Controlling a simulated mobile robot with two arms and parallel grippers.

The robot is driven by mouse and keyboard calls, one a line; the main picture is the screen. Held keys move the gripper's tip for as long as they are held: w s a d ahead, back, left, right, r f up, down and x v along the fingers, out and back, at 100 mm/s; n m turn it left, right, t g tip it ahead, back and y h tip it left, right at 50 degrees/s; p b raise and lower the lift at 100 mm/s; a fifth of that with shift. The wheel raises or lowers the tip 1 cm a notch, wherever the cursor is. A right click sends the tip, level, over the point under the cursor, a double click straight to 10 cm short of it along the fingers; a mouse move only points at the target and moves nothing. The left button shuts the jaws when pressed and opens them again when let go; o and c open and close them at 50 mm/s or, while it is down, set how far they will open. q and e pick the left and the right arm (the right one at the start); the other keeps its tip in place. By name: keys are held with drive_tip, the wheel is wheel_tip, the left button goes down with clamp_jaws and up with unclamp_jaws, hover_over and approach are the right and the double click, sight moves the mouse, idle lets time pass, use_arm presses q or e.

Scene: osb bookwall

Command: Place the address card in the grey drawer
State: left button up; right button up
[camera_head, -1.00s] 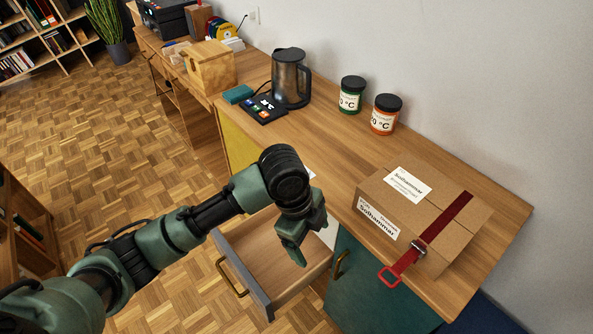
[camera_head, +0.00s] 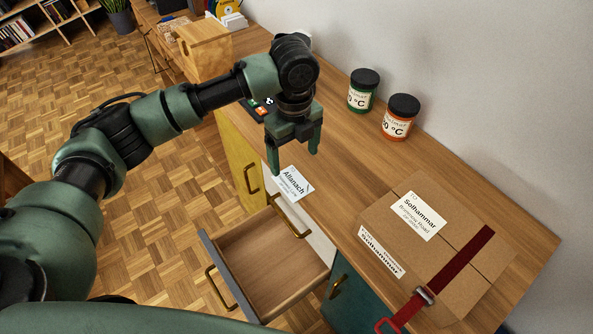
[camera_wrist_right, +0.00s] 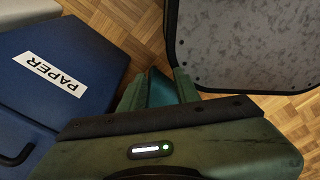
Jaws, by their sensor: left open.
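The white address card (camera_head: 293,184), printed "Allanach", lies at the front edge of the wooden counter (camera_head: 335,150). My left gripper (camera_head: 294,162) is open with its fingers pointing down, just above or behind the card; I cannot tell whether it touches it. The grey drawer (camera_head: 226,272) is pulled out below the counter, and its visible inside is empty. My right gripper (camera_wrist_right: 158,88) shows only in the right wrist view; its fingers look apart with a dark teal surface between them, and I cannot tell its opening for sure.
A cardboard box (camera_head: 400,258) with "Solhammar" labels and a red strap stands on the right. Green (camera_head: 362,92) and orange (camera_head: 399,118) jars stand at the back. A wooden box (camera_head: 203,50) is at far left. The right wrist view shows a blue "PAPER" bin (camera_wrist_right: 60,80).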

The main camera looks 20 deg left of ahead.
sight(293, 183)
use_arm(q)
drive_tip(key=f, duration=0.1)
drive_tip(key=s+f, duration=0.1)
drive_tip(key=f, duration=0.1)
drive_tip(key=shift+s+a+p, duration=0.1)
drive_tip(key=shift+s+p, duration=0.15)
drive_tip(key=shift+p, duration=0.15)
wheel_tip(293, 183, down, 2)
drive_tip(key=shift+w+f, duration=0.1)
drive_tip(key=shift+f, duration=0.65)
drive_tip(key=c, duration=1.4)
drive_tip(key=shift+c, duration=0.8)
use_arm(e)
drive_tip(key=shift+g, duration=0.3)
drive_tip(key=s, duration=0.2)
drive_tip(key=s+r, duration=0.1)
drive_tip(key=shift+s+d+r, duration=0.1)
drive_tip(key=shift+s+d, duration=0.1)
drive_tip(key=shift+s, duration=0.2)
